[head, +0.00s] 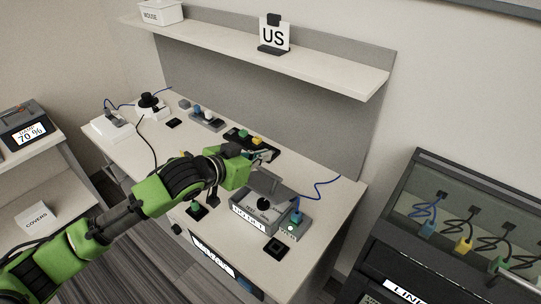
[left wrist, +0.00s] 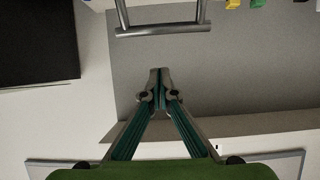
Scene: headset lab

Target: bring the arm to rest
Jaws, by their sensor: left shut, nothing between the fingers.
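My left arm, green and black, reaches in from the lower left of the head view. Its gripper (head: 266,154) is over the workbench (head: 150,165), near the back, just behind the grey labelled box (head: 262,205). In the left wrist view the two fingers (left wrist: 159,74) meet at their tips and hold nothing. My right gripper is in neither view.
A black strip with green and yellow plugs (head: 257,140) lies close to the left gripper. A shelf (head: 330,77) with a "US" sign (head: 274,36) hangs above the bench. A dark cabinet with coloured plugs (head: 462,245) stands at right.

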